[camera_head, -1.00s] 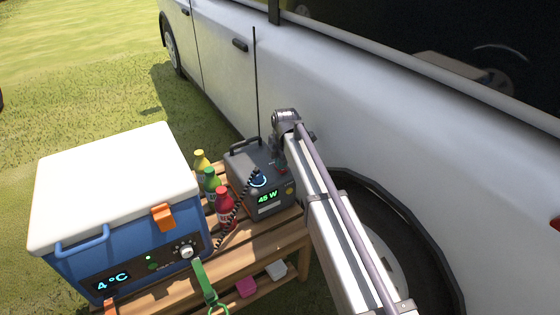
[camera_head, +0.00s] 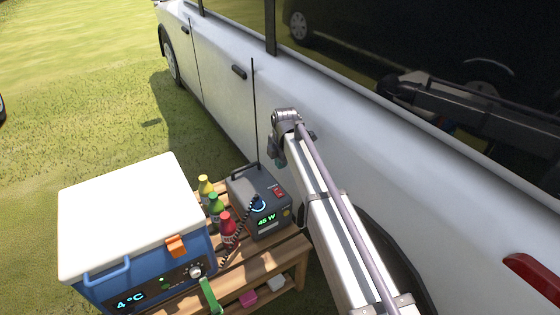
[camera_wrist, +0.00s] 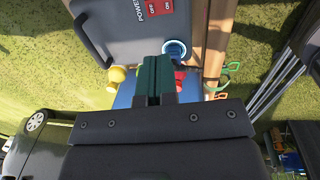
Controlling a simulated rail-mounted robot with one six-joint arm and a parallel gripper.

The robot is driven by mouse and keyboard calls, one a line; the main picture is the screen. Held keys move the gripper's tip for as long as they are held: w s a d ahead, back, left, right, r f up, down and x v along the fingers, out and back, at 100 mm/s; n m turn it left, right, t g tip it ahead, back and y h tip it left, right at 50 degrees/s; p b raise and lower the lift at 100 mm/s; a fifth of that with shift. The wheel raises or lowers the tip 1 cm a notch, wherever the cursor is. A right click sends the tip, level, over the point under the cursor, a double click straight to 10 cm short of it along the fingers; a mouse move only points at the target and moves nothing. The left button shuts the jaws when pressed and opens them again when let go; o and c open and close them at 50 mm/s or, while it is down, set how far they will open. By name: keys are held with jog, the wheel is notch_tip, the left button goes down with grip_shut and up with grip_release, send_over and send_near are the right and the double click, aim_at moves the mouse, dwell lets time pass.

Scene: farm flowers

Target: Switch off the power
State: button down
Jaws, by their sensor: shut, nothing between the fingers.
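The power unit (camera_head: 247,191) is a dark grey box with a carry handle and an antenna, standing on the wooden table. Its display (camera_head: 267,219) is lit green with a watt reading. A red switch (camera_head: 277,192) sits on its top; its position is too small to tell. In the wrist view, a red label (camera_wrist: 154,7) with POWER and ON/OFF lettering shows at the top edge, partly cut off. My gripper (camera_head: 278,158) is above the back right of the unit, apart from the switch. Its green fingertips (camera_wrist: 156,68) are together and empty. A round blue-ringed socket (camera_wrist: 175,49) is beside them in the wrist view.
A blue cooler (camera_head: 150,268) with a white lid and lit 4°C display stands left. Yellow, green and red bottles (camera_head: 227,224) stand between cooler and unit, near a coiled cable. The white car (camera_head: 225,105) is close behind. Open grass lies to the left.

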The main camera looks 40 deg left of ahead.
aim_at(276, 189)
jog(key=shift+r, duration=0.15)
jog(key=shift+w+a, duration=0.25)
jog(key=shift+a, duration=0.35)
jog(key=f+b, duration=0.4)
jog(key=a+f+b, duration=0.1)
jog(key=f+b, duration=0.9)
jog(key=shift+w+a, duration=0.3)
jog(key=shift+r, duration=0.1)
